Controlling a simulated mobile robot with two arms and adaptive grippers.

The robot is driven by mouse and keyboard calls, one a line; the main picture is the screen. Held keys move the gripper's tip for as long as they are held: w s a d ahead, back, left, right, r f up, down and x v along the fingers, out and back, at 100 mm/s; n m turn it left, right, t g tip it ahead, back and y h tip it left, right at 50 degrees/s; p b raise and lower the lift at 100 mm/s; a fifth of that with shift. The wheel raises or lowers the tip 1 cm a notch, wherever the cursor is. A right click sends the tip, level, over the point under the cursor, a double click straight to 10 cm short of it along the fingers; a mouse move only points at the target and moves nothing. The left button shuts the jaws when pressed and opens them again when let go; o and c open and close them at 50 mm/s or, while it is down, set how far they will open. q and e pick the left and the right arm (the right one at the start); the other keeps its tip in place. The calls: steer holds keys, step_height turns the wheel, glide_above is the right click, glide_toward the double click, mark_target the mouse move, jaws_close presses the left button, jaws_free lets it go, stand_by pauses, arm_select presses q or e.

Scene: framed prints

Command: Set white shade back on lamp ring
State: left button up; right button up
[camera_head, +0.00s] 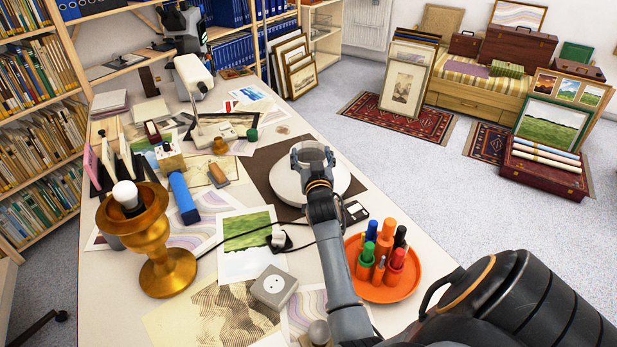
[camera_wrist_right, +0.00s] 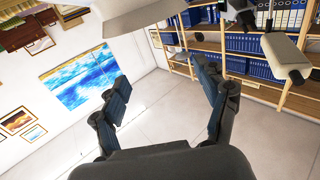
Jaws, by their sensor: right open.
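The gold lamp base (camera_head: 167,268) stands upright at the left of the table, with a bare white bulb (camera_head: 126,194) above its wide gold cup. A round white object (camera_head: 343,178), apparently the shade, sits on a dark brown sheet at mid-table, partly hidden by my right gripper (camera_head: 312,152). That gripper is open over it, with nothing between its fingers. In the wrist view the right gripper (camera_wrist_right: 165,98) also shows open and empty. A pale surface (camera_wrist_right: 135,17) at the top there may be the shade. My left gripper is not in view.
An orange tray (camera_head: 401,290) with several markers lies right of my right forearm. A grey socket box (camera_head: 273,287), a black cable and a blue box (camera_head: 184,197) lie between lamp and gripper. Prints cover much of the table. A desk lamp (camera_head: 194,76) stands behind.

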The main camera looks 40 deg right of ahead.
mark_target(311, 142)
steer(key=b+x, duration=0.1)
steer(key=x, duration=0.2)
steer(key=shift+w+d+f, duration=0.1)
steer(key=shift+w, duration=0.1)
steer(key=shift+w+d, duration=0.1)
steer(key=shift+d, duration=0.05)
steer(key=b+x, duration=0.1)
steer(key=x, duration=0.1)
steer(key=b+x, duration=0.2)
steer(key=shift+d+f, duration=0.2)
steer(key=shift+d, duration=0.2)
steer(key=shift+w+d+b, duration=0.1)
steer(key=shift+w+b, duration=0.15)
steer(key=shift+b, duration=0.05)
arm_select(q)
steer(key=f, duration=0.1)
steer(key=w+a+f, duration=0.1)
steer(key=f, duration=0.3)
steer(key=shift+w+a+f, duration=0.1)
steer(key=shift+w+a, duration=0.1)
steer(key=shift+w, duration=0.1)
arm_select(e)
steer(key=shift+r, duration=0.2)
steer(key=shift+c, duration=0.8)
jaws_close()
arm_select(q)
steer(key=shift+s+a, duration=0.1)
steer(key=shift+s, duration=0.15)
arm_select(e)
steer(key=shift+r, duration=0.1)
